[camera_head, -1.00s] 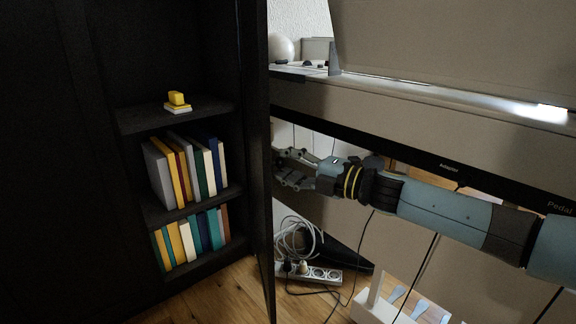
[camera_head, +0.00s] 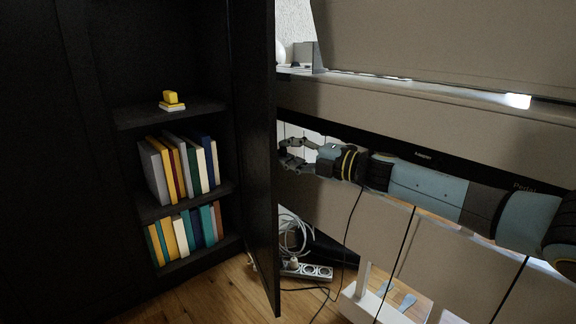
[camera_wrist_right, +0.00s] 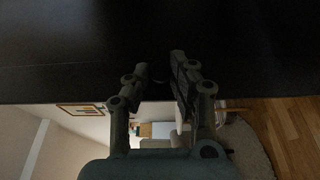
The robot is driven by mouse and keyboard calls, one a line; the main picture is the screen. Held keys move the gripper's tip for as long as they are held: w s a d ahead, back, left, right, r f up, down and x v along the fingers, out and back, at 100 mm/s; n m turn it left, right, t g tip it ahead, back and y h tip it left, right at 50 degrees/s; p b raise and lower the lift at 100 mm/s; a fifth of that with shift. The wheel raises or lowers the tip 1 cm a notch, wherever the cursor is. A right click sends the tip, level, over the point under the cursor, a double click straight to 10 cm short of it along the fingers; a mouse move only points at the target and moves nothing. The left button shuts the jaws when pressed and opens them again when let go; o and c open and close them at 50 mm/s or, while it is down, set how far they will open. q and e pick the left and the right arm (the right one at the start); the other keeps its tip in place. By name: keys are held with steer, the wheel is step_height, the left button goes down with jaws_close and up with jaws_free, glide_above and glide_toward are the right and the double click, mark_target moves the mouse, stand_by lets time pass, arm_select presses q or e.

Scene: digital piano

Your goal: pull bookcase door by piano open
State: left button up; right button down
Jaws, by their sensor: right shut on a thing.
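The black bookcase door (camera_head: 262,190) stands ajar, swung out from the dark bookcase (camera_head: 100,185), with its inner face showing in the head view. My right gripper (camera_head: 284,156) is on the door's outer side, reaching in from the right, with its fingertips close against the panel. In the right wrist view, the gripper (camera_wrist_right: 159,72) is over the dark door panel (camera_wrist_right: 70,75), its fingers shut around the door handle, which is too dark to make out clearly. My left gripper is not in view.
Shelves hold several books (camera_head: 180,168) and a yellow object (camera_head: 170,98). The piano (camera_head: 400,110) stands right of the door, close beside my right arm. A power strip (camera_head: 305,270) and cables lie on the wooden floor (camera_head: 215,295) near the door's lower edge.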

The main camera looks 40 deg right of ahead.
steer(key=shift+d, duration=0.1)
steer(key=c, duration=1.1)
jaws_free()
steer(key=shift+c, duration=0.2)
